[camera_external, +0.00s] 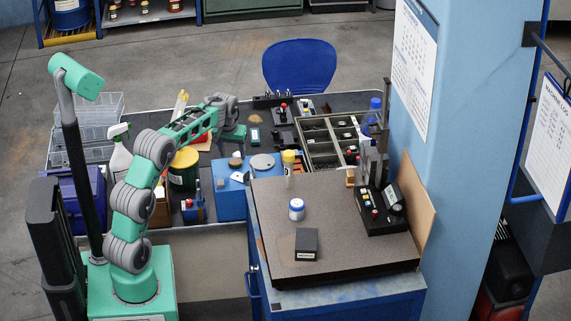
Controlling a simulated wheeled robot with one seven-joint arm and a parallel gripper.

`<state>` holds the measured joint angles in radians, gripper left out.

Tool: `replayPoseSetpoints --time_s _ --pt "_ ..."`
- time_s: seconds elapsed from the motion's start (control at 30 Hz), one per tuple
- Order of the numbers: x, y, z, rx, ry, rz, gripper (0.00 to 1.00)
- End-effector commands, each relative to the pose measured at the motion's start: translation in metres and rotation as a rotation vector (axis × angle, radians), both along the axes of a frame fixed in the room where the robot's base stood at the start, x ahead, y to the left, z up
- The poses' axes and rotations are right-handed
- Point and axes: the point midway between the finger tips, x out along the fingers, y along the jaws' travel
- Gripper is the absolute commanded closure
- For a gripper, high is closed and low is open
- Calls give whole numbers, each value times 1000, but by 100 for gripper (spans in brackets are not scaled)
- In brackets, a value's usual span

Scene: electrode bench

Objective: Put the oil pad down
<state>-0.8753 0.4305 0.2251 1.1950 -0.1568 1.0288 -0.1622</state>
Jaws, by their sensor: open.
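My gripper (234,137) hangs low over the dark bench top (345,101), at the far end of my green and grey arm. It is open; the fingers are small and partly hidden here. A small tan piece (256,118) lies on the bench just right of the gripper. A brownish round piece (236,161) sits on the blue box (231,200) below the gripper in the picture. I cannot tell which of these, if either, is the oil pad. A small teal and white item (255,135) lies close to the gripper's right side.
A grey divided tray (318,128) is to the right.

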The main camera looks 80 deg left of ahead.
Motion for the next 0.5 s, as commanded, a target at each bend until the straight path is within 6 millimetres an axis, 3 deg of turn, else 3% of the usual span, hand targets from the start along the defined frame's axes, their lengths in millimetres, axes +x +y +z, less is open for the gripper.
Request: replayPoseSetpoints --time_s 0.3,0.5 --pt "6 18 -44 0 0 -3 45" --pt "7 19 -46 1 -2 -3 45"
